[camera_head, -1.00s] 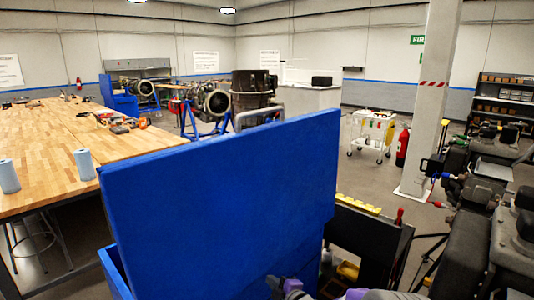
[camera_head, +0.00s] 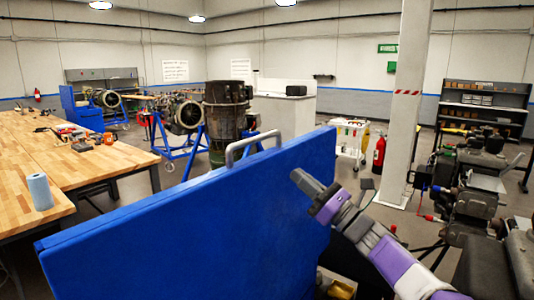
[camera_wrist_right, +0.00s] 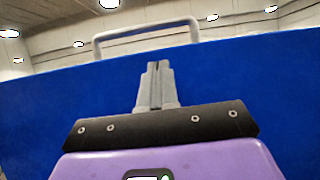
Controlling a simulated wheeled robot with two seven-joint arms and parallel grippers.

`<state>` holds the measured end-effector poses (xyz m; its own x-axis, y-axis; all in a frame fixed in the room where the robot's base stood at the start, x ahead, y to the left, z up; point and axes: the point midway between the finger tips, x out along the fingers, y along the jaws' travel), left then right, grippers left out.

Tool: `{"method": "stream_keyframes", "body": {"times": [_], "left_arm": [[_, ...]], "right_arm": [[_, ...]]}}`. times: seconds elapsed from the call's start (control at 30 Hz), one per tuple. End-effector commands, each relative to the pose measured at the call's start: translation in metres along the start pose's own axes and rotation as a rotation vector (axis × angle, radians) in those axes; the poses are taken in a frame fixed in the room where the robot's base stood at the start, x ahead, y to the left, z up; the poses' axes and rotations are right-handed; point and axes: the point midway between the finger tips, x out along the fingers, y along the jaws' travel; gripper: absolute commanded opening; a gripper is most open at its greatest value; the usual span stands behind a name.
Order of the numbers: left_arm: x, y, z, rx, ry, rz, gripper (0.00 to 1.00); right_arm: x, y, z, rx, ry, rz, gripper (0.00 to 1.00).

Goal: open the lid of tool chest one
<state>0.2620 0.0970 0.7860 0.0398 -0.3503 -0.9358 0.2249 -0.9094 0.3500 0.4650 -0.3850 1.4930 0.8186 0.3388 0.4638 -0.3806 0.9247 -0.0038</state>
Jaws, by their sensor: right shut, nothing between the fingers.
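The blue lid (camera_head: 190,230) of the tool chest stands raised in front of me in the head view, its broad face toward me. A grey handle (camera_head: 252,145) is at its top edge and also shows in the wrist view (camera_wrist_right: 145,32). My right gripper (camera_head: 299,177) is shut and empty, near the right part of the lid's face. In the wrist view its closed fingers (camera_wrist_right: 157,72) point up at the lid (camera_wrist_right: 245,85), below the handle. I cannot tell whether they touch it. My left gripper is out of view. The chest body is not clearly seen.
A long wooden workbench (camera_head: 75,165) with a paper roll (camera_head: 40,191) is at the left. Turbines on blue stands (camera_head: 182,150) are behind the lid. A pillar (camera_head: 405,110), a white cart (camera_head: 350,140) and dark machinery (camera_head: 480,190) are at the right.

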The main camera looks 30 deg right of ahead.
Motion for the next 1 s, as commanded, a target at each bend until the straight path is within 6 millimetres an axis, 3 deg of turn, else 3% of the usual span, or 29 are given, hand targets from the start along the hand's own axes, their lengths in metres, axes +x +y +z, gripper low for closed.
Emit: {"method": "stream_keyframes", "body": {"times": [0.6, 0.8, 1.0], "left_arm": [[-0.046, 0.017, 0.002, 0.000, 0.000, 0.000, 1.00], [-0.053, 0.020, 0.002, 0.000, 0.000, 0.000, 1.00], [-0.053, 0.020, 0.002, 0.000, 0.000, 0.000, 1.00]], "right_arm": [[0.118, 0.001, 0.002, 0.006, 0.000, 0.002, 0.00], [0.134, 0.000, 0.001, 0.005, -0.001, -0.001, 0.00], [0.137, 0.001, 0.002, 0.004, -0.005, -0.001, 0.00]]}}
